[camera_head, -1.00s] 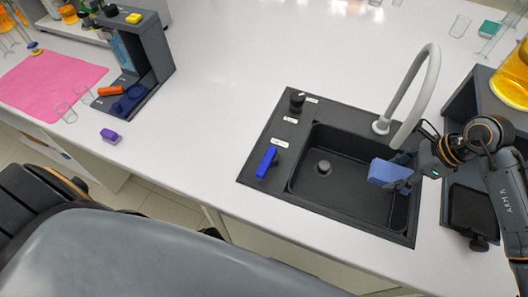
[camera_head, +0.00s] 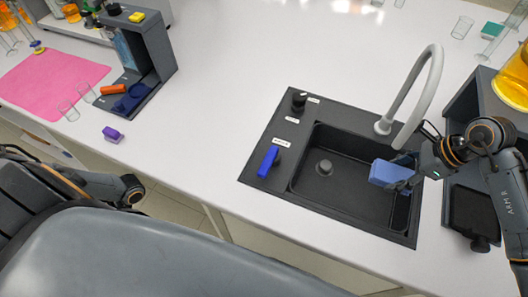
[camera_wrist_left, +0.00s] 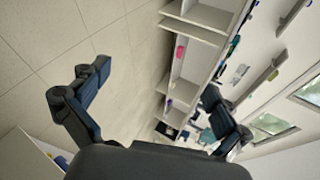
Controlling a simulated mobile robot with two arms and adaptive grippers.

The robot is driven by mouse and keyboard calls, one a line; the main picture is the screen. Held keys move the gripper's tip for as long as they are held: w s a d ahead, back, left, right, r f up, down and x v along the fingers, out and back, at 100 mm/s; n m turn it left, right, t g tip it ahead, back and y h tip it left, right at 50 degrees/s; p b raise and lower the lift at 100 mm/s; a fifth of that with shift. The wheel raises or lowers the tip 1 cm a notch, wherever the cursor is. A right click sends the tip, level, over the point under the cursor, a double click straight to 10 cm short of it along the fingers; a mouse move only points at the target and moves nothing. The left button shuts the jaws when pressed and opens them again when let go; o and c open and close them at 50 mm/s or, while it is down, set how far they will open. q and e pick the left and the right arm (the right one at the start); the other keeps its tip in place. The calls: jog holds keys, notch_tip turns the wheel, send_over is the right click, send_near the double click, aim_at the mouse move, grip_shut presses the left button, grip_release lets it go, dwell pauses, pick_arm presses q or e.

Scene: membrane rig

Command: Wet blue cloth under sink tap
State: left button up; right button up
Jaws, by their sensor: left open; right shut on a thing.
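The blue cloth (camera_head: 386,173) is a folded block held over the right part of the black sink (camera_head: 335,203). My right gripper (camera_head: 402,178) is shut on it, coming in from the right. The grey curved tap (camera_head: 428,90) arches above, its spout end close over the gripper and cloth. No water stream is visible. A blue lever handle (camera_head: 268,162) sits on the sink's left rim, with a black knob (camera_head: 298,100) behind it. My left gripper (camera_wrist_left: 145,105) is open and empty in the left wrist view, its fingers wide apart over the floor.
A dark device stand (camera_head: 145,65), a pink mat (camera_head: 45,85), glass beakers (camera_head: 68,111) and a purple block (camera_head: 112,134) are at the left. A grey stand with an amber flask (camera_head: 512,82) is at the right. The white counter (camera_head: 230,90) between is clear.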

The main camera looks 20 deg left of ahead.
pick_arm(q)
jog(key=w+a+r+n+t+y, duration=0.1)
jog(key=w+a+r+n+t, duration=0.1)
jog(key=w+a+r, duration=0.55)
jog(key=w+a+r+n+t+y, duration=0.15)
jog(key=w+a+r, duration=0.35)
jog(key=a+r, duration=0.5)
jog(key=w+r+t, duration=0.1)
jog(key=w, duration=0.3)
jog(key=w+r+m+t, duration=0.1)
jog(key=w, duration=0.3)
jog(key=w+a+r+m+t, duration=0.1)
jog(key=w, duration=0.2)
jog(key=shift+w+r+h, duration=0.25)
jog(key=shift+w+r, duration=0.05)
jog(key=shift+w, duration=0.1)
jog(key=w+d+r+m+t, duration=0.4)
jog(key=w+r, duration=0.7)
jog(key=w, duration=0.1)
jog(key=m+t+h, duration=0.2)
jog(key=m+h, duration=0.8)
jog(key=m, duration=1.9)
send_near(268, 159)
jog(key=shift+g, duration=0.25)
jog(key=x, duration=0.8)
jog(key=shift+w, duration=0.2)
jog(key=shift+c, duration=0.4)
